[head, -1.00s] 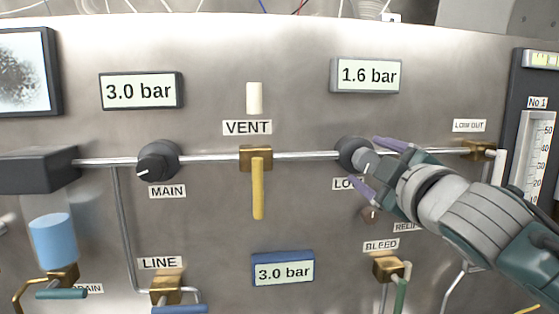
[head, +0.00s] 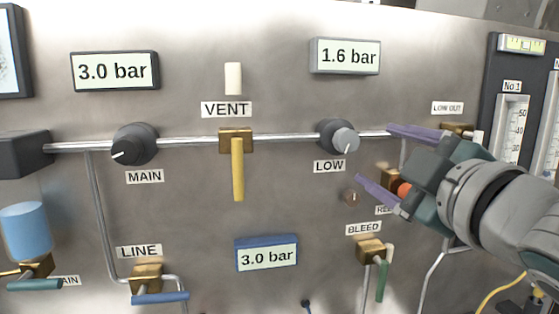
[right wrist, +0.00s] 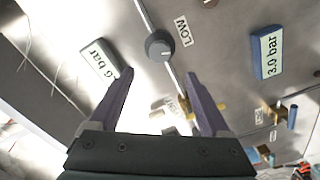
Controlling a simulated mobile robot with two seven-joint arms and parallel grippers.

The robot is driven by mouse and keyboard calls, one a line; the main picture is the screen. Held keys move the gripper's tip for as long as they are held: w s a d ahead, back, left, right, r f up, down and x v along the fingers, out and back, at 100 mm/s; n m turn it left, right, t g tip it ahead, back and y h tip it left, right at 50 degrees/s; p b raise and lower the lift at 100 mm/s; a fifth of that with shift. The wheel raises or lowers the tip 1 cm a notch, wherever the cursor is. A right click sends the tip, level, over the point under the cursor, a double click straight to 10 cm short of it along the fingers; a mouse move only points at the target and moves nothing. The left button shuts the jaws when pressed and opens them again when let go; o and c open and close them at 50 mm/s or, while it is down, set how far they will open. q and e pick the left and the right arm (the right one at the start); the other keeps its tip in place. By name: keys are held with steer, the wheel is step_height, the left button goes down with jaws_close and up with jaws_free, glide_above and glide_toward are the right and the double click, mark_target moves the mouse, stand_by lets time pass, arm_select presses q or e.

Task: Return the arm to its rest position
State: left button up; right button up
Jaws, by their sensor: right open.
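My right gripper (head: 390,155) is open and empty in front of the panel, to the right of the LOW knob (head: 340,137). Its two purple fingers are spread wide, and in the right wrist view (right wrist: 160,100) nothing is between them. The LOW knob stands clear of the fingers; it also shows in the right wrist view (right wrist: 159,46), beyond the fingertips. The display above it (head: 345,57) reads 1.6 bar. The gripper partly covers the RELIEF label and the fittings below LOW OUT. My left gripper is not in view.
The steel panel carries the MAIN knob (head: 134,145), the yellow VENT lever (head: 238,168), the blue LINE handle (head: 160,298) and the green BLEED handle (head: 382,281). A gauge column labelled No 1 (head: 511,117) stands right of the gripper. Thin pipes run across the panel.

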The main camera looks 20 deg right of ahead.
steer(key=shift+s, duration=0.2)
stand_by(0.3)
steer(key=s+a+f+m+g+y, duration=0.25)
steer(key=s+a+f+g, duration=0.35)
steer(key=s+f, duration=0.4)
steer(key=s+a+f+m+g+y, duration=0.1)
steer(key=s+a+f+m+g, duration=0.3)
steer(key=s+f+g, duration=0.45)
steer(key=w+r+p+v, duration=0.1)
steer(key=w+p+v, duration=0.2)
steer(key=p+v, duration=2.1)
steer(key=shift+r+y+p, duration=0.2)
steer(key=shift+y+p, duration=0.15)
steer(key=shift+p, duration=0.75)
steer(key=shift+m+t, duration=0.25)
